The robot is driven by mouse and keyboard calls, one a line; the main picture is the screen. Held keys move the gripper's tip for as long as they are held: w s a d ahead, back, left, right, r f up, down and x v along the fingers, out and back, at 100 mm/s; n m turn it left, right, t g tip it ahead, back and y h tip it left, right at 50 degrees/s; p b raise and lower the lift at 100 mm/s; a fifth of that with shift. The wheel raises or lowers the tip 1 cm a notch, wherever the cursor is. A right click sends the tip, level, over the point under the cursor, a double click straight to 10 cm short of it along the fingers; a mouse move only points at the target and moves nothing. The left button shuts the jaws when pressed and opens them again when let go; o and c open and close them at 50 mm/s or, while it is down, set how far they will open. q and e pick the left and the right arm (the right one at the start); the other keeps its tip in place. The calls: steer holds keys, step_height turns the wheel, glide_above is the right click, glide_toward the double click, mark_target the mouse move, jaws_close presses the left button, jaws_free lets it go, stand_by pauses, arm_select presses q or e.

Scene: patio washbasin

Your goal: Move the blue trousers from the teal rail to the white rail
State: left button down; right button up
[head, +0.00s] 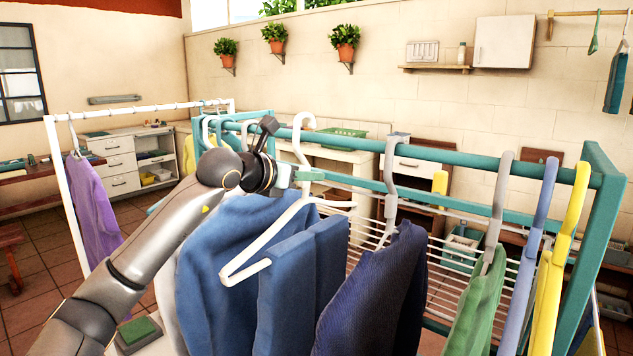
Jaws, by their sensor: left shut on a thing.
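The blue trousers (302,275) hang folded on a white hanger (262,240) in the middle of the head view. The hanger's hook (303,121) is at the height of the teal rail (440,154); I cannot tell whether it still bears on it. My left gripper (292,178) is shut on the hanger's neck, above the trousers; its fingertips are partly hidden. The white rail (145,109) stands at the left, behind my left arm, with a lilac garment (92,208) at its near end. My right gripper is not in view.
A blue sweater (225,250) hangs left of the trousers. The white rail looks clear right of the lilac garment. A white drying rack lies behind the teal frame.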

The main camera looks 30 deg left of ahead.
arm_select(q)
steer(key=s+b, duration=0.1)
steer(key=s, duration=0.1)
steer(key=s+b, duration=0.2)
steer(key=s, duration=0.1)
steer(key=s+b, duration=0.2)
steer(key=s, duration=0.1)
steer(key=shift+a, duration=0.35)
steer(key=f+b+v, duration=0.2)
steer(key=b+v, duration=0.4)
steer(key=v, duration=0.6)
steer(key=s+f+b+v, duration=0.1)
steer(key=f+b+v, duration=0.2)
steer(key=v, duration=0.9)
steer(key=b, duration=0.2)
steer(key=shift+s+f+b, duration=0.2)
steer(key=shift+s+b, duration=0.15)
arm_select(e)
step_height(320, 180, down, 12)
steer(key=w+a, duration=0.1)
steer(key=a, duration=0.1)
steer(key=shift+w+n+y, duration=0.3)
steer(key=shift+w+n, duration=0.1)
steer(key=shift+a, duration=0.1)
